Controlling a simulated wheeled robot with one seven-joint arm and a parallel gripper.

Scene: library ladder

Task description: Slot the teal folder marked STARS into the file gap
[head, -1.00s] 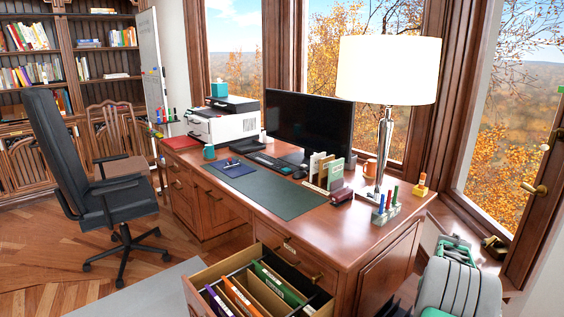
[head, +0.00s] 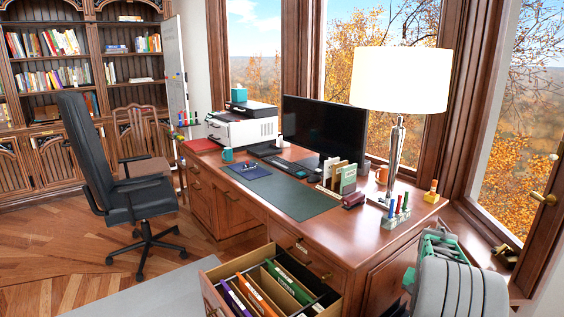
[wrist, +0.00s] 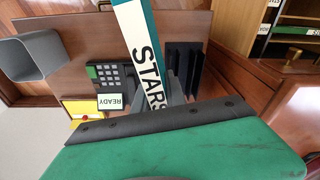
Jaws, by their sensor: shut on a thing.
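The teal folder (wrist: 150,8) with a white spine label reading STARS (wrist: 147,60) is in the wrist view, tilted and reaching past the top edge. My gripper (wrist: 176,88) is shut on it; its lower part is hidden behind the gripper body. In the head view an open desk drawer (head: 212,277) holds purple (head: 236,300), orange (head: 257,296) and green (head: 287,287) folders with white labels. Tan dividers show between orange and green. Which space is the file gap I cannot tell. The teal folder cannot be made out in the head view.
The desk top (head: 318,228) carries a lamp (head: 402,80), monitor (head: 317,127), upright books (head: 340,176) and a pen holder (head: 396,215). A black chair (head: 90,150) stands left. The wrist view shows a keypad (wrist: 115,74), grey bin (wrist: 35,55) and yellow box (wrist: 82,108).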

